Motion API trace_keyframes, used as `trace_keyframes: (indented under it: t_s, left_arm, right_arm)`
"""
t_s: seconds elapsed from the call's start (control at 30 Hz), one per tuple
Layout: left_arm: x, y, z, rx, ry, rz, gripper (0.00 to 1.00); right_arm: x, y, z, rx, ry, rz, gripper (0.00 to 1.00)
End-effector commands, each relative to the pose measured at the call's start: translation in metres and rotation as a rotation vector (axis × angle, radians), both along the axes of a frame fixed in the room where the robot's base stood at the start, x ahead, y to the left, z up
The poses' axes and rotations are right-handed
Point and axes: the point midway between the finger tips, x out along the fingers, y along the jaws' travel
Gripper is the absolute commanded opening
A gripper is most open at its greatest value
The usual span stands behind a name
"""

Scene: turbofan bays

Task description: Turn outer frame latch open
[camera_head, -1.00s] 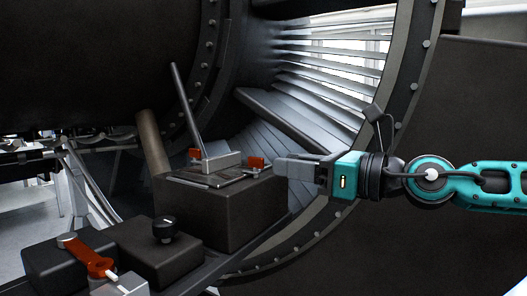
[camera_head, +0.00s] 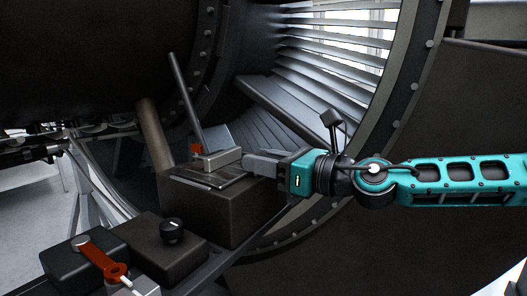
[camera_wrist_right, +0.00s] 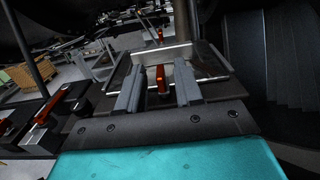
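My right gripper (camera_head: 248,163) reaches in from the right to the near side of the grey frame (camera_head: 215,180) on a dark block. In the right wrist view, my right gripper's two grey fingers (camera_wrist_right: 158,92) are apart, with a red latch (camera_wrist_right: 161,78) standing upright between them. I see gaps on both sides of the latch. In the head view the gripper hides this latch. A second red latch (camera_head: 196,151) is at the frame's far side; it also shows small in the wrist view (camera_wrist_right: 160,33). My left gripper is not in view.
A long grey lever (camera_head: 185,98) rises from the frame. To the lower left are a black knob (camera_head: 172,230) and a red handle (camera_head: 103,258) on dark boxes. The engine's bolted ring (camera_head: 405,90) and vanes stand close behind my right arm.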

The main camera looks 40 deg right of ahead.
Motion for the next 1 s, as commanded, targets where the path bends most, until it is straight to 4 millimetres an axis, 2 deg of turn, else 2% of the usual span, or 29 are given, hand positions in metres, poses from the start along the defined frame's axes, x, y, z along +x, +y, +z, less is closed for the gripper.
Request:
trace_keyframes:
  t_s: [0.37,0.7,1.0]
  left_arm:
    - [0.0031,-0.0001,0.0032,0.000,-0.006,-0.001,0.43]
    - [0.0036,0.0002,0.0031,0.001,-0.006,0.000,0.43]
    - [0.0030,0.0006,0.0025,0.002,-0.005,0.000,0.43]
  right_arm:
    - [0.0015,0.0000,-0.0006,0.000,0.000,-0.002,0.34]
    - [0.0014,0.0001,-0.0003,0.000,0.000,-0.002,0.02]
    - [0.0012,0.0002,-0.0005,0.000,0.000,-0.003,0.00]
